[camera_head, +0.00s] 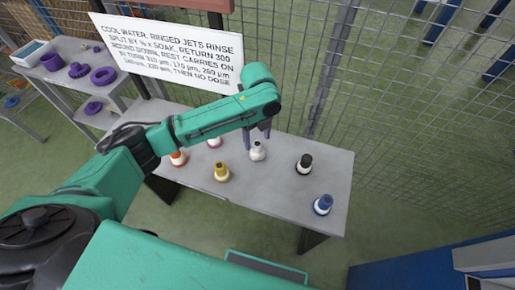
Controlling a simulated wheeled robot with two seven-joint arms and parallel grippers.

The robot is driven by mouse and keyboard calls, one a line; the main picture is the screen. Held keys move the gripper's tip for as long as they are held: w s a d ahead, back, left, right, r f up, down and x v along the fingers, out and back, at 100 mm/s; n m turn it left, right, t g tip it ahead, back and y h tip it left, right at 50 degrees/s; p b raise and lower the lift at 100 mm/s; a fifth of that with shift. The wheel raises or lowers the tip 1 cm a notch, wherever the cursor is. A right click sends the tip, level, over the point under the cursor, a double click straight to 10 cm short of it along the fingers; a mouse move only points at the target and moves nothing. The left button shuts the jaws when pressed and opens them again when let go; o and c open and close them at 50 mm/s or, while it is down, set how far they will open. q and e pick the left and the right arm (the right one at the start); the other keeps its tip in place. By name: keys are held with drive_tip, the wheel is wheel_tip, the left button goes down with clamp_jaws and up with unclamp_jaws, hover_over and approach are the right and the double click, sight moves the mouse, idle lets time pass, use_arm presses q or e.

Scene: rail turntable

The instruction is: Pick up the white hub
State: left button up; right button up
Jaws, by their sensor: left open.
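The white hub (257,152) stands upright on the grey table (281,193), near its back edge. My left gripper (257,139) comes down from above with its two fingers apart around or just over the top of the hub. I cannot tell whether the fingers touch it. My left arm reaches across the table from the left. My right gripper is out of view.
A sign (172,50) and wire fence (385,90) stand behind. A shelf (75,55) with purple parts is at left.

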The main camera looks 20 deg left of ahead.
sight(258, 144)
use_arm(q)
wheel_tip(258, 144, down, 5)
drive_tip(key=shift+s+r, duration=0.1)
drive_tip(key=shift+r, duration=0.1)
drive_tip(key=shift+f, duration=0.4)
clamp_jaws()
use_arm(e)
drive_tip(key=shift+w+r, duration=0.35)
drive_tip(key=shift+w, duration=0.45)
use_arm(q)
drive_tip(key=shift+r, duration=0.1)
